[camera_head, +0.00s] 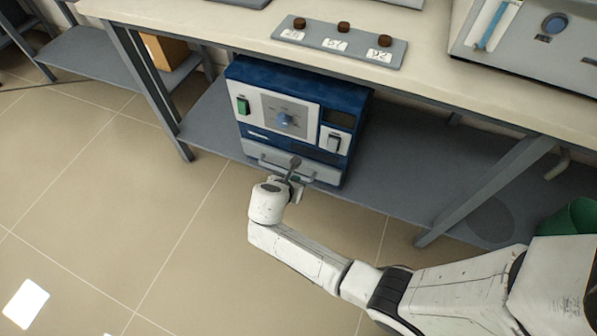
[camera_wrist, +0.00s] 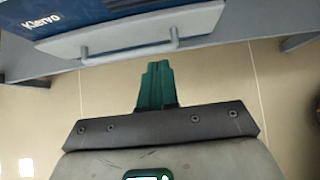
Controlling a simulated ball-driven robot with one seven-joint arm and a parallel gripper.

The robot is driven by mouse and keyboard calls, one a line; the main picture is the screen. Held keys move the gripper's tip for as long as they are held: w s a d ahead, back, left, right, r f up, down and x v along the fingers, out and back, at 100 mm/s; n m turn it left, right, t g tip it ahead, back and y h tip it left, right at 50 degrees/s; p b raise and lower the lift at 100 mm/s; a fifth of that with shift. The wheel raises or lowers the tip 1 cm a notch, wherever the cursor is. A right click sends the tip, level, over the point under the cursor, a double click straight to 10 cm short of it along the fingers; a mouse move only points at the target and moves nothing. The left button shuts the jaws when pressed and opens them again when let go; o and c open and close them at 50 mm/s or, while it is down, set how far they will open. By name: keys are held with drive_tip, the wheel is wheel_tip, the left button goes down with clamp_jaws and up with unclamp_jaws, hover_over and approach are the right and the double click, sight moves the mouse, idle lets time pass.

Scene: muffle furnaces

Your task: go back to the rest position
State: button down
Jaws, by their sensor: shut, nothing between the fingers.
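My gripper (camera_head: 293,178) is at the end of my white arm, just in front of the lower part of the blue furnace (camera_head: 350,118). In the wrist view my gripper (camera_wrist: 155,64) shows its green fingers together with nothing between them. The fingertips are close to the bar handle (camera_wrist: 130,50) of a pale front panel and look apart from it.
The furnace stands on a grey lower shelf (camera_head: 400,165) under a pale worktop (camera_head: 420,45). Table legs (camera_head: 152,92) flank the shelf. A labelled strip with three brown knobs (camera_head: 340,43) lies on top. A green bin (camera_head: 570,218) is at right. The tiled floor (camera_head: 130,200) at left is clear.

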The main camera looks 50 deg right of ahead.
drive_tip(key=shift+v, duration=0.9)
drive_tip(key=s+a+r+m+g+y, duration=0.1)
drive_tip(key=s+a+r+m+y, duration=0.15)
drive_tip(key=s+m, duration=0.45)
drive_tip(key=s+a+r+m+y, duration=0.1)
drive_tip(key=s+r+m+y, duration=0.25)
drive_tip(key=s+m, duration=0.4)
drive_tip(key=s+a+r+m+g+y, duration=0.1)
drive_tip(key=s+a+r+m+y, duration=0.1)
drive_tip(key=s+r+m, duration=0.35)
wheel_tip(320, 180, up, 19)
drive_tip(key=s+m+p, duration=0.1)
drive_tip(key=m+p, duration=0.1)
drive_tip(key=p, duration=1.9)
drive_tip(key=shift+s+a+r, duration=0.15)
drive_tip(key=shift+s+a, duration=0.05)
